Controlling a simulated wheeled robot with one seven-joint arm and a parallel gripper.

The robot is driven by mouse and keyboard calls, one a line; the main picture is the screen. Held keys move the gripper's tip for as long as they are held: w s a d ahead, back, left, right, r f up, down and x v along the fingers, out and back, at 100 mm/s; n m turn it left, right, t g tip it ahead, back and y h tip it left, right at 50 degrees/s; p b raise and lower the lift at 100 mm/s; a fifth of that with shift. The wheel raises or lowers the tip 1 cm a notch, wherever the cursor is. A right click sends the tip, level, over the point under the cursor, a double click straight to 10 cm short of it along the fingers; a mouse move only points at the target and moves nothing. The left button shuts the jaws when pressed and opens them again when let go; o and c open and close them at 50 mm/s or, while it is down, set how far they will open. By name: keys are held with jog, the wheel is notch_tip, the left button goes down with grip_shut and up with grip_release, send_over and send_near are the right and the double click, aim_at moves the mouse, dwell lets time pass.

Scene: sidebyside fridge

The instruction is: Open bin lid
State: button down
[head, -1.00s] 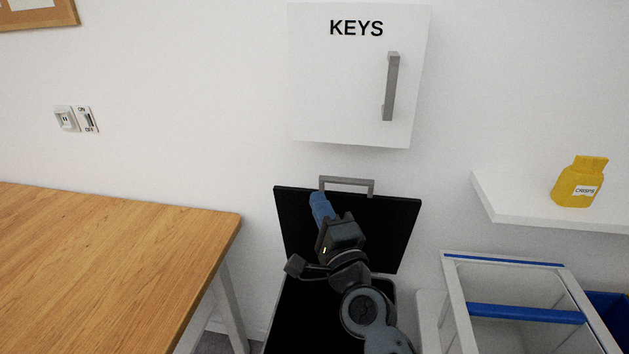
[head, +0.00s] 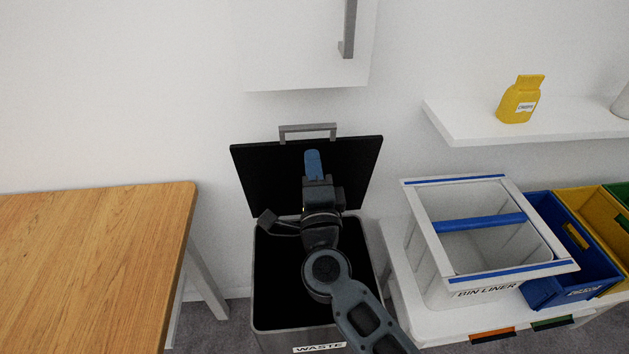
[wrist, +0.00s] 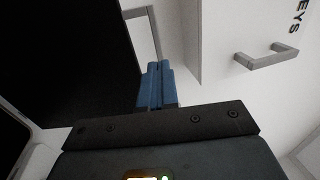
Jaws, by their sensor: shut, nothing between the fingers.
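The waste bin (head: 319,348) stands on the floor with its black lid (head: 268,178) raised upright at the back, near the wall. A grey handle (head: 307,128) is on the lid's top edge. The dark inside of the bin shows below the lid. My gripper (head: 312,153) is shut and empty, with its blue fingers in front of the lid's inner face, just below the handle. I cannot tell if they touch the lid. In the wrist view the shut blue fingers (wrist: 158,70) show beside the black lid (wrist: 70,50).
A wooden table (head: 90,260) is at the left. At the right are a bin-liner frame (head: 485,270), a blue crate (head: 565,285) and a yellow crate (head: 600,240). A white cabinet (head: 300,60) hangs above the lid.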

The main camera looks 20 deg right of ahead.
aim_at(309, 129)
jog(key=x, duration=0.5)
jog(key=shift+w+d, duration=0.15)
jog(key=shift+w, duration=0.25)
jog(key=shift+r, duration=0.1)
jog(key=shift+w+d+r, duration=0.1)
jog(key=shift+w, duration=0.15)
jog(key=x, duration=0.9)
jog(key=shift+f, duration=0.3)
